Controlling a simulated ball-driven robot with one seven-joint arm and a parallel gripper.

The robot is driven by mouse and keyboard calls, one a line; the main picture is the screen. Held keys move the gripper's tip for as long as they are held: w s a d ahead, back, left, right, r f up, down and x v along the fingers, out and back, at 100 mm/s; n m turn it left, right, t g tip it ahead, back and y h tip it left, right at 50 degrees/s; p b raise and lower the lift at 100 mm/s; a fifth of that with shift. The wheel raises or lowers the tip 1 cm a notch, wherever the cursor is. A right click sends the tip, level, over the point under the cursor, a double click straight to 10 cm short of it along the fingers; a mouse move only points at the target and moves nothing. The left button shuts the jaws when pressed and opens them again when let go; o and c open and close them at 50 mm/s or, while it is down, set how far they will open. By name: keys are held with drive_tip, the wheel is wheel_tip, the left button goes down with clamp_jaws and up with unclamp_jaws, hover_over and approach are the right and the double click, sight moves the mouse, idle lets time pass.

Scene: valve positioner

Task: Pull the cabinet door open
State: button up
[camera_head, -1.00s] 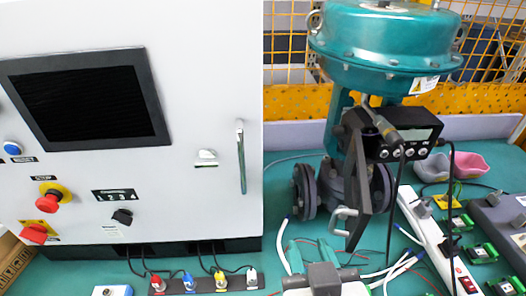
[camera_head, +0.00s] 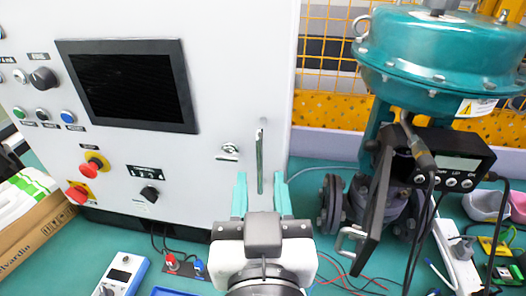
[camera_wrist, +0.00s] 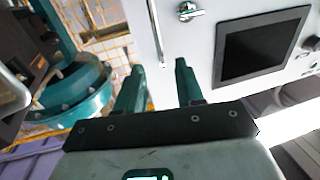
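The cabinet door (camera_head: 215,100) is a white panel with a dark screen, and it looks closed. Its handle (camera_head: 260,160) is a thin vertical metal bar near the right edge. The handle also shows in the wrist view (camera_wrist: 156,32), upper middle. My gripper (camera_head: 263,192) has two teal fingers, open and empty. In the head view its fingertips lie either side of the handle's lower part. In the wrist view my gripper (camera_wrist: 158,78) has its fingers spread below the handle's end, with a gap to it. I cannot tell the exact depth between them.
A key lock (camera_head: 230,149) sits left of the handle. The teal valve actuator (camera_head: 440,60) and its dark hinged plate (camera_head: 375,210) stand close on the right. Red and blue plugs (camera_head: 185,264) and cables lie on the bench below. A cardboard box (camera_head: 40,225) is at left.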

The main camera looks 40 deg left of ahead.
sight(259, 152)
drive_tip(key=p+x, duration=0.1)
drive_tip(key=x, duration=0.5)
drive_tip(key=shift+w+a, duration=0.25)
drive_tip(key=shift+w, duration=0.05)
drive_tip(key=shift+c, duration=0.3)
clamp_jaws()
idle(0.8)
